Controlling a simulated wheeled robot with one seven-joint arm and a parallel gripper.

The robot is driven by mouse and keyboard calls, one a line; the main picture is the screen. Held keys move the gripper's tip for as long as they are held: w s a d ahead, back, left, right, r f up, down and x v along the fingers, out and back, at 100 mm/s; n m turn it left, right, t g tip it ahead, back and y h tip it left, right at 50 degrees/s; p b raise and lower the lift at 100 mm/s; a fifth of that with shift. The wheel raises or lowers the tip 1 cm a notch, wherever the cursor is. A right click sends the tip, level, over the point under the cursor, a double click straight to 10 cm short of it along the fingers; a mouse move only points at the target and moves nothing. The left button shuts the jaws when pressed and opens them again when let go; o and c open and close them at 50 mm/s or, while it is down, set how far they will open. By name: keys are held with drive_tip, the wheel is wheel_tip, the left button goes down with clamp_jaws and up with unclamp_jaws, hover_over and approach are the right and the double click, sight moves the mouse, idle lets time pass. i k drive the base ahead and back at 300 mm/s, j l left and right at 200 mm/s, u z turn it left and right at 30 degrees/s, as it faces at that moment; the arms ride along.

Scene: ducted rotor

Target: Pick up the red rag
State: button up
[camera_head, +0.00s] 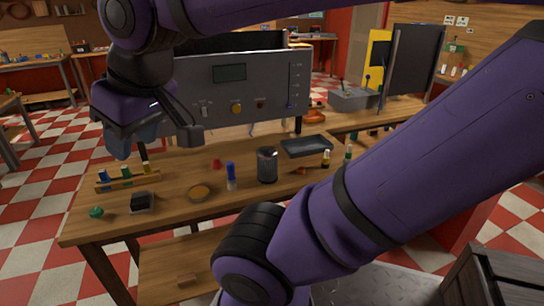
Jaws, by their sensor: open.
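No red thing is clear enough for me to name it as the rag. A small red object (217,163) stands on the wooden workbench (165,226), left of a blue-topped bottle (231,176). A small orange-red object (302,171) lies on the bench right of a dark metal cup (267,165). My gripper (155,138) is at the upper left, above the bench's left part and in front of a grey control panel (240,88). It is open, with nothing seen between its fingers. My arm hides part of the bench's right side.
A rack of small bottles (127,175), a green item (96,212), a black box (142,203) and a shallow bowl (199,192) occupy the bench's left side. A dark tray (306,147) lies behind the cup. The front right strip of bench is fairly clear.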

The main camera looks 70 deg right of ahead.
sight(216, 164)
drive_tip(key=z, duration=1.4)
drive_tip(key=i+l+u, duration=0.2)
drive_tip(key=i+l, duration=0.15)
drive_tip(key=i+l+u, duration=0.2)
drive_tip(key=l, duration=0.3)
drive_tip(key=i, duration=0.1)
